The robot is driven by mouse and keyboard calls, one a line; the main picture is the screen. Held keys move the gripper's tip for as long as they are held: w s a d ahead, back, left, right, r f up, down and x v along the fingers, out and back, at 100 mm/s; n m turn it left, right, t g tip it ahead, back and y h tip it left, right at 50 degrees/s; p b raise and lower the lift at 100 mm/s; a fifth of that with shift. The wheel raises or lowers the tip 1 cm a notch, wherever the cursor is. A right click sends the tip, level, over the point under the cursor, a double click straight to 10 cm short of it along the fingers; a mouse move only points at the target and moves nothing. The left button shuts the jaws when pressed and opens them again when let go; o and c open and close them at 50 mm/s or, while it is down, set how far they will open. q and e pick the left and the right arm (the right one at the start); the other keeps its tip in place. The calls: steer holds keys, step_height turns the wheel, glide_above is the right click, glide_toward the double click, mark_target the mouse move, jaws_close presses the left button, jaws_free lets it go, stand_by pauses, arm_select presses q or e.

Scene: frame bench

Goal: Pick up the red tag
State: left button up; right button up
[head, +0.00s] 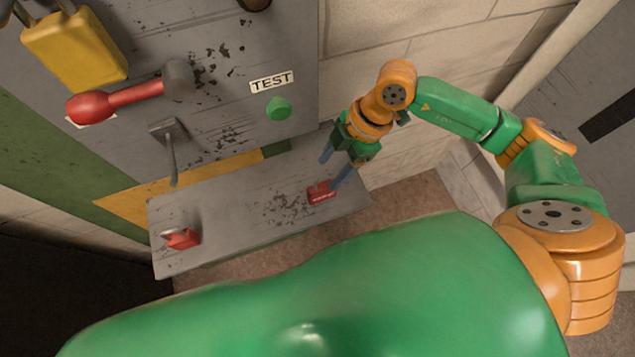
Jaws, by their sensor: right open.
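A small red tag (320,191) with a pale marking along its lower edge lies on the grey shelf (235,220), near its right end. My right gripper (329,174) reaches in from the right, with its two blue-grey fingers apart and empty. One fingertip is right beside the tag's right edge, and the other is above and behind it. I cannot tell whether a finger touches the tag. My left gripper is not in view.
A red padlock (182,239) lies near the shelf's left end. Above the shelf, a grey panel carries a red-handled lever (118,98), a metal lever (170,150), a green button (279,108) under a TEST label (272,81), and a yellow padlock (75,47).

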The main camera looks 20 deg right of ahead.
mark_target(318, 193)
steer(key=f+b, duration=0.3)
steer(key=f, duration=0.1)
steer(key=shift+s, duration=0.2)
steer(key=p+x, duration=0.1)
steer(key=x, duration=0.6)
steer(key=shift+a+p, duration=0.25)
steer(key=shift+p, duration=0.1)
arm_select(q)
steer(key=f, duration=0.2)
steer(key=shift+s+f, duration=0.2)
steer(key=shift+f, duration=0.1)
arm_select(e)
steer(key=shift+r, duration=0.1)
jaws_close()
